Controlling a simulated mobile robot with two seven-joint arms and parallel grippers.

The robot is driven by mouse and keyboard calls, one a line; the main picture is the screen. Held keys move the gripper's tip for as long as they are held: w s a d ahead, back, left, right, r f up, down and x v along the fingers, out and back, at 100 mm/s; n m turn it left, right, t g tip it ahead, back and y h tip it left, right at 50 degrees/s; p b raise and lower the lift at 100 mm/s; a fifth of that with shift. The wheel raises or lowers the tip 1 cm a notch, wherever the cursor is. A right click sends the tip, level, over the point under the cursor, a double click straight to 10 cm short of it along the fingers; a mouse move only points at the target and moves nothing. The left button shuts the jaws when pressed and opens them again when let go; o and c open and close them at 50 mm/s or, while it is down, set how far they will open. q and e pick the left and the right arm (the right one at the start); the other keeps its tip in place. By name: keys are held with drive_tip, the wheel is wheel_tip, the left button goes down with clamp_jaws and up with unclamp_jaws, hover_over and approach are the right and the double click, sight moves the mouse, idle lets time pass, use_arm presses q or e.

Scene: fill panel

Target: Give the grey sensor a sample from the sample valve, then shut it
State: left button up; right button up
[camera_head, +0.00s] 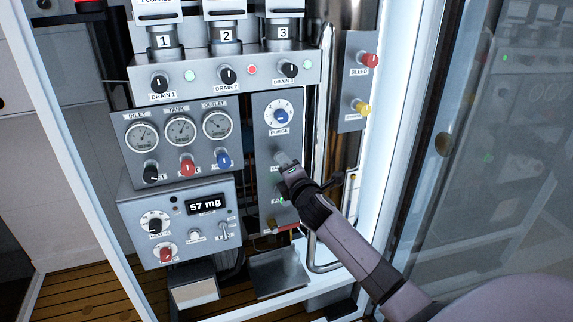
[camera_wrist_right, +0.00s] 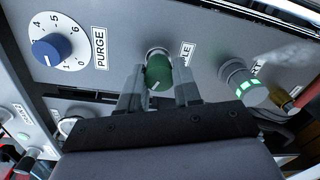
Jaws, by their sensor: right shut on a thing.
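The sample valve is a round green knob (camera_wrist_right: 158,72) with a white pointer mark, on the grey panel in the wrist view. My right gripper (camera_wrist_right: 158,88) is shut on it, one finger on each side; in the head view this gripper (camera_head: 291,172) covers most of the valve. The grey sensor (camera_wrist_right: 240,84), a short cylinder with several lit green segments, sits at the port beside the valve. A pale, misty streak shows near it. In the head view the sensor is mostly hidden, with a green glow (camera_head: 281,200) beside my gripper. My left gripper is not in view.
The purge dial (camera_head: 282,115) with a blue knob is above the valve. A display (camera_head: 206,204) reads 57 mg at the lower left. Gauges (camera_head: 180,130) and drain knobs (camera_head: 228,75) are at the left and above. A curved metal pipe (camera_head: 322,90) runs close to the right.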

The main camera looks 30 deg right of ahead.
drive_tip(key=m+p, duration=0.1)
drive_tip(key=m, duration=0.2)
drive_tip(key=shift+m, duration=0.4)
drive_tip(key=m, duration=0.3)
drive_tip(key=shift+y+p, duration=0.3)
drive_tip(key=shift+p, duration=0.1)
drive_tip(key=m+p, duration=0.1)
drive_tip(key=m, duration=0.4)
drive_tip(key=shift+m, duration=0.4)
drive_tip(key=o, duration=1.1)
drive_tip(key=shift+c, duration=0.2)
drive_tip(key=shift+s, duration=0.1)
drive_tip(key=v, duration=0.7)
drive_tip(key=shift+p, duration=0.3)
